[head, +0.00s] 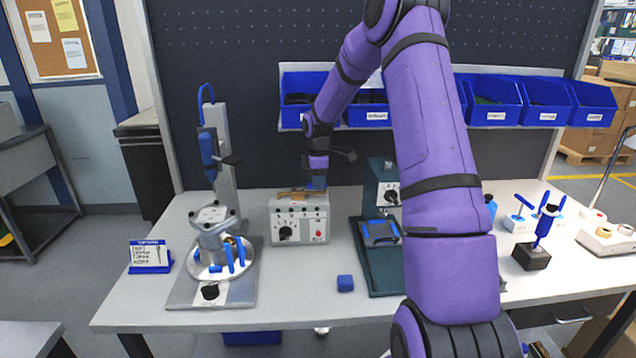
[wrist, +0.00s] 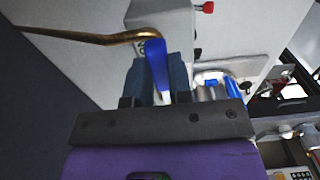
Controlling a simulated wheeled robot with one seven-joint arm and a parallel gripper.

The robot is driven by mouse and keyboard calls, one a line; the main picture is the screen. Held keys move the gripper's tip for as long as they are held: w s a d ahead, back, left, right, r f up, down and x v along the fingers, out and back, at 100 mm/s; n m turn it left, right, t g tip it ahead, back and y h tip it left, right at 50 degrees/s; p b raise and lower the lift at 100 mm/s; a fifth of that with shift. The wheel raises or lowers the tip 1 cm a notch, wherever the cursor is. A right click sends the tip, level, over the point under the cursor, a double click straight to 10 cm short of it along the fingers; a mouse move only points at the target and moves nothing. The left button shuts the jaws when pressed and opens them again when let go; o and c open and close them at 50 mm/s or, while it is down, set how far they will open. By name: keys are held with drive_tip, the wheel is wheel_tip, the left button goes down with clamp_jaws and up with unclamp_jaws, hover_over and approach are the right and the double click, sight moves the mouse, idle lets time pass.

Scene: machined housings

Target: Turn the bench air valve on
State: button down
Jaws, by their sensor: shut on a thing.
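The bench air valve shows in the wrist view as a blue lever (wrist: 157,66) at the end of a bent brass pipe (wrist: 95,37). My gripper (wrist: 160,80) is shut on the blue lever, with a dark finger on each side of it. In the head view my gripper (head: 316,184) points down just behind the top of a grey control box (head: 290,212). The brass pipe (head: 292,191) shows there to the left of my fingertips. The lever's exact angle to the pipe is hard to tell, as my fingers cover part of it.
A round fixture with blue pins (head: 210,262) stands at the left of the bench. A dark green press (head: 380,255) is right of the box. Blue bins (head: 490,103) hang behind; several small tools stand at right.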

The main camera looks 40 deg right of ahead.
idle(0.3)
drive_tip(key=c, duration=1)
unclamp_jaws()
drive_tip(key=shift+r, duration=0.1)
drive_tip(key=shift+r, duration=0.25)
wheel_tip(320, 180, up, 3)
drive_tip(key=shift+s+r, duration=0.1)
drive_tip(key=shift+s, duration=0.05)
drive_tip(key=s+a, duration=0.2)
drive_tip(key=s, duration=0.3)
drive_tip(key=s+a, duration=0.2)
drive_tip(key=s, duration=0.2)
drive_tip(key=s+a+r, duration=0.1)
drive_tip(key=s, duration=0.4)
drive_tip(key=shift+s+a, duration=0.3)
drive_tip(key=shift+a, duration=0.1)
drive_tip(key=shift+r, duration=0.1)
